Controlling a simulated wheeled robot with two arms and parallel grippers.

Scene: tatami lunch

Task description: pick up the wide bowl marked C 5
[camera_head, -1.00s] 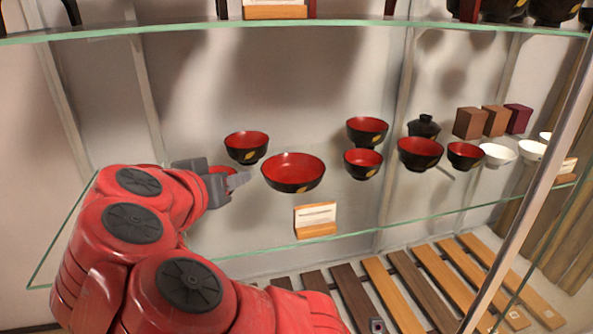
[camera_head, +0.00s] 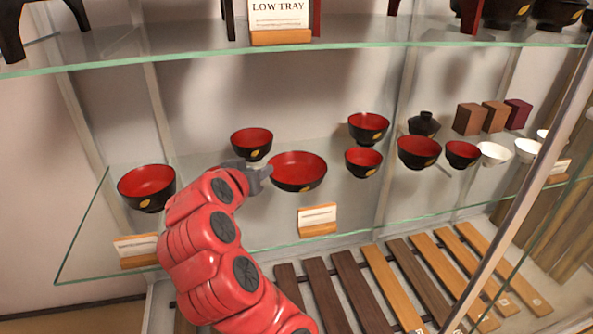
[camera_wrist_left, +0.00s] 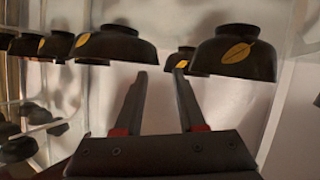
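The wide bowl (camera_head: 298,172), black outside with a red inside and a gold leaf, stands upright on the glass shelf. No C 5 mark is readable. My left gripper (camera_head: 262,176) is at its left edge in the head view; I cannot tell whether they touch. In the left wrist view, the gripper (camera_wrist_left: 159,72) has its two fingers apart with nothing gripped. That view shows dark bowls inverted: a large near one (camera_wrist_left: 232,55) at right and another (camera_wrist_left: 115,48) at left. I cannot tell for sure which is the wide bowl. My right gripper is not in view.
A smaller bowl (camera_head: 251,142) stands close behind my gripper, and another bowl (camera_head: 147,186) stands left of my arm. More bowls stand to the right. A label stand (camera_head: 317,219) is in front of the wide bowl. The upper glass shelf (camera_head: 200,54) is overhead.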

